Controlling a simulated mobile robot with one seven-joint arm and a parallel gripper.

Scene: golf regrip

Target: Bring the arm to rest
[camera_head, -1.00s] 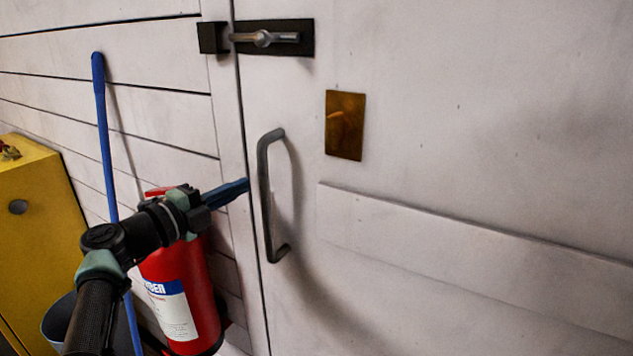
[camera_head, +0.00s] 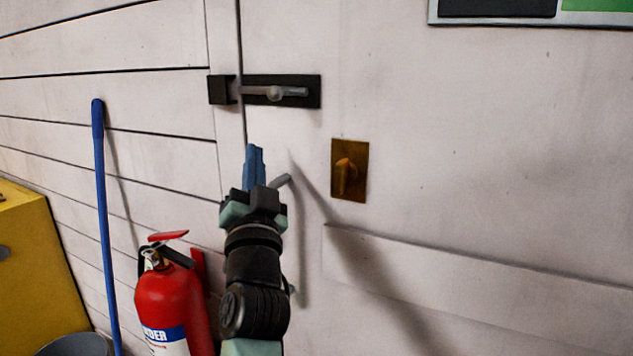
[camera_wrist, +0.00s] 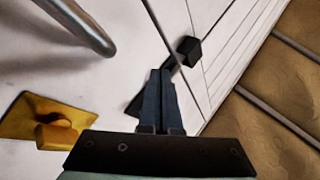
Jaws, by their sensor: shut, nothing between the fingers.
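My gripper (camera_head: 254,160) is in front of the white door, pointing up, with its blue fingers together and nothing between them. In the head view it is below the sliding bolt (camera_head: 275,92) and hides most of the door's bar handle (camera_head: 281,181). In the wrist view the closed fingers (camera_wrist: 159,85) cover part of the bolt, and the bolt's black keeper block (camera_wrist: 188,50) shows just past their tips. The grey handle (camera_wrist: 80,25) is at the upper left there. I cannot tell whether the gripper touches the door.
A brass plate with a turn knob (camera_head: 348,172) is right of my gripper and also shows in the wrist view (camera_wrist: 55,136). A red fire extinguisher (camera_head: 172,300), a blue pole (camera_head: 103,220) and a yellow cabinet (camera_head: 30,270) stand at the left.

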